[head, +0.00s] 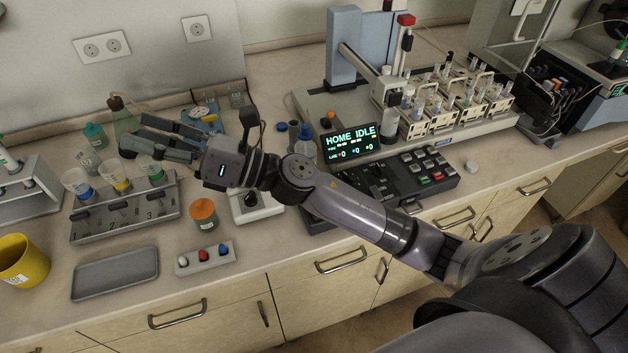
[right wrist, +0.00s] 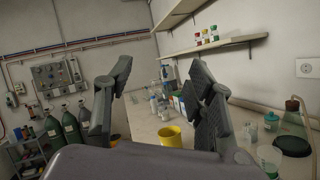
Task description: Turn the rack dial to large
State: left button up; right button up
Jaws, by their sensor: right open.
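A small white box with a black dial (head: 251,199) stands on the bench in the middle of the head view. My right wrist covers its back part, and I cannot read its setting. I cannot tell for certain that this is the rack dial. My right gripper (head: 135,130) is open and empty. It points left, above the bench behind the grey stand with funnels, to the left of the dial and apart from it. Its spread fingers also show in the right wrist view (right wrist: 160,78). My left gripper is not in view.
A grey stand (head: 126,222) numbered 2 and 3 holds several funnels. An orange-lidded jar (head: 204,216), a button strip (head: 205,258), a grey tray (head: 115,272) and a yellow cup (head: 20,262) stand near the front. The sampler's display (head: 351,142) reads HOME IDLE.

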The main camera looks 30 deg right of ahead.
notch_tip(320, 180, down, 7)
jog(key=s+a+n+g+h, duration=0.2)
jog(key=n+g+h, duration=0.1)
jog(key=n+g, duration=1.05)
jog(key=w+d+f+n+t+h, duration=0.2)
jog(key=d+f+n+h, duration=0.3)
jog(key=d+f+n, duration=0.15)
jog(key=d+r+n+g+h, duration=0.25)
jog(key=d+h, duration=0.85)
jog(key=d, duration=1.4)
jog(key=shift+t, duration=0.5)
jog(key=f+p, duration=0.1)
jog(key=f, duration=0.4)
jog(key=f+p, duration=0.2)
jog(key=f, duration=0.4)
jog(key=w+f+p, duration=0.1)
jog(key=f+p, duration=0.1)
jog(key=f, duration=0.3)
jog(key=shift+a+f, duration=0.25)
jog(key=shift+a, duration=0.05)
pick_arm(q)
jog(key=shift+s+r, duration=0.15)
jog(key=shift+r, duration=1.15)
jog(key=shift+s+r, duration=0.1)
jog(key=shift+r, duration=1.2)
pick_arm(e)
jog(key=shift+f, duration=0.65)
jog(key=shift+c, duration=0.4)
grip_shut()
